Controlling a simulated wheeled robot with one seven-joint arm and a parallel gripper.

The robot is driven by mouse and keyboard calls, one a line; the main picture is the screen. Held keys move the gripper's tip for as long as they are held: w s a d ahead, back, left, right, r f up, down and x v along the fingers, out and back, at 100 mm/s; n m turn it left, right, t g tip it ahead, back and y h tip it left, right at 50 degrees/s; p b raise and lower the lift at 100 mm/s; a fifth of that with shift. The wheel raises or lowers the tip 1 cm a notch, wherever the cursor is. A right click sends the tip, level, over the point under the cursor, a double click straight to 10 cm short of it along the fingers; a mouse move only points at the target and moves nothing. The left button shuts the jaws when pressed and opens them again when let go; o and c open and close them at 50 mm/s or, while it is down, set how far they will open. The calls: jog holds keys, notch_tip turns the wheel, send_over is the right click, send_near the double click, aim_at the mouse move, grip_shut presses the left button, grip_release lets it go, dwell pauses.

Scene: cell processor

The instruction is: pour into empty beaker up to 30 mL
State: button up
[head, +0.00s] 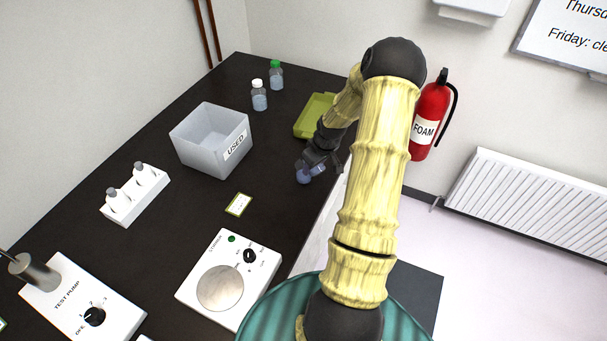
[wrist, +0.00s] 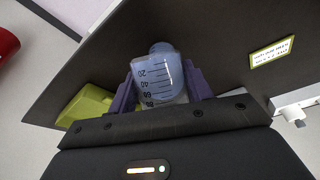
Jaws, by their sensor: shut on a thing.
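My gripper (wrist: 160,88) is shut on a clear graduated beaker (wrist: 158,72), its purple fingers on either side of it. The beaker has a bluish tint, with marks from 20 to 80 facing the wrist camera; its liquid level cannot be told. A small bluish rounded shape (wrist: 162,47) shows just past its far end; I cannot tell if it is a second beaker. In the head view, my gripper (head: 318,163) is low over the bench's right edge, with a bluish vessel (head: 303,177) at its fingertips. My arm partly hides this area.
A green tray (head: 312,117) lies behind my gripper. A white bin marked USED (head: 190,147), two bottles (head: 260,97) and a white rack (head: 135,195) stand to the left. A stirrer (head: 228,280) and test pump (head: 85,305) are nearer. A small label card (head: 238,204) lies flat.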

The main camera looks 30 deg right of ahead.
jog(key=shift+s+t, duration=0.1)
jog(key=shift+t, duration=0.6)
jog(key=shift+r, duration=0.15)
jog(key=shift+t, duration=0.3)
jog(key=shift+t+b, duration=0.35)
jog(key=shift+t, duration=0.25)
jog(key=shift+w+r+t+y+b, duration=0.15)
jog(key=shift+t+y+b, duration=0.25)
jog(key=shift+t, duration=0.6)
jog(key=shift+w+r+t, duration=0.15)
jog(key=shift+r+t, duration=0.1)
jog(key=shift+t, duration=0.25)
